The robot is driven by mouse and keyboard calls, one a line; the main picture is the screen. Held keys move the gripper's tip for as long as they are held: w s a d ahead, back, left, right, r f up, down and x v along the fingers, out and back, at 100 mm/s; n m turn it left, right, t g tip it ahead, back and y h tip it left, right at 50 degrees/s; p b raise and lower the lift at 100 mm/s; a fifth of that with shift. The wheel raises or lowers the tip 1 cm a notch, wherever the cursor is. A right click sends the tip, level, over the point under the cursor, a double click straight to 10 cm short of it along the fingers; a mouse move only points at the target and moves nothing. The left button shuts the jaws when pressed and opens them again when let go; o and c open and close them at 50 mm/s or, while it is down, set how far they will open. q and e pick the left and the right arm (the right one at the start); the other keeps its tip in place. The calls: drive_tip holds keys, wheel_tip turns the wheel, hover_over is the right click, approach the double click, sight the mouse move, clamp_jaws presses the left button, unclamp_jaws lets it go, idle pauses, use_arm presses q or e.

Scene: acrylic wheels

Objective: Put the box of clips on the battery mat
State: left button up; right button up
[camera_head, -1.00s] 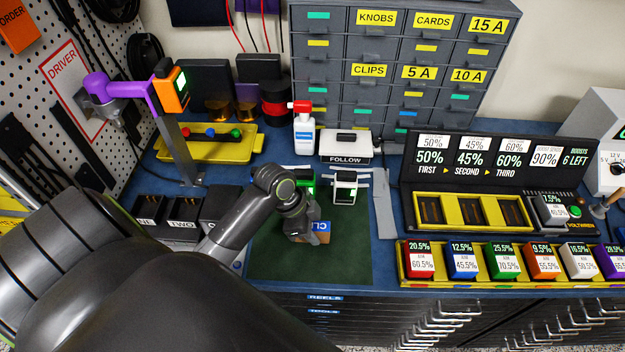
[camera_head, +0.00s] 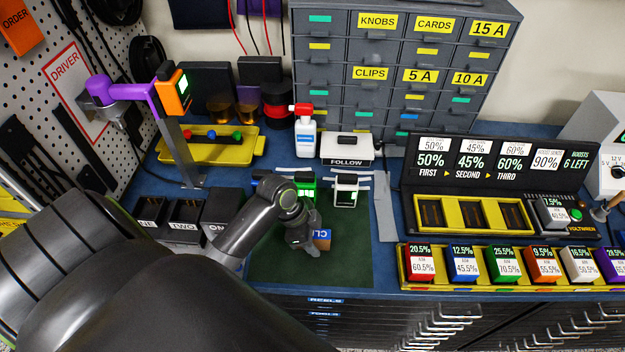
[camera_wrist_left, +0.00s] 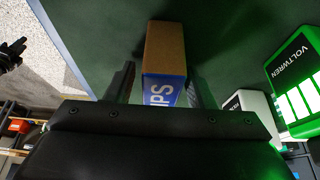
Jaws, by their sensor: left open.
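The box of clips (camera_head: 325,240) is a small brown cardboard box with a blue label. It is at the dark green mat (camera_head: 350,262), partly hidden behind my left gripper (camera_head: 303,242) in the head view. In the left wrist view the box (camera_wrist_left: 166,50) sits between the two fingers of my left gripper (camera_wrist_left: 160,85), with a dark gap showing beside the fingers. The gripper is open around the box. Whether the box's underside touches the mat is hard to see. My right gripper is out of view.
Near the mat's back edge stand a green-lit battery (camera_head: 306,190) and a white device (camera_head: 346,190). Dark bins (camera_head: 185,220) are to the left. The charger (camera_head: 480,212) and a yellow tray of batteries (camera_head: 440,286) are to the right. The mat's front right is clear.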

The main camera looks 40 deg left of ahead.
use_arm(q)
drive_tip(key=b+v, duration=0.1)
drive_tip(key=v, duration=1.1)
drive_tip(key=shift+r, duration=0.2)
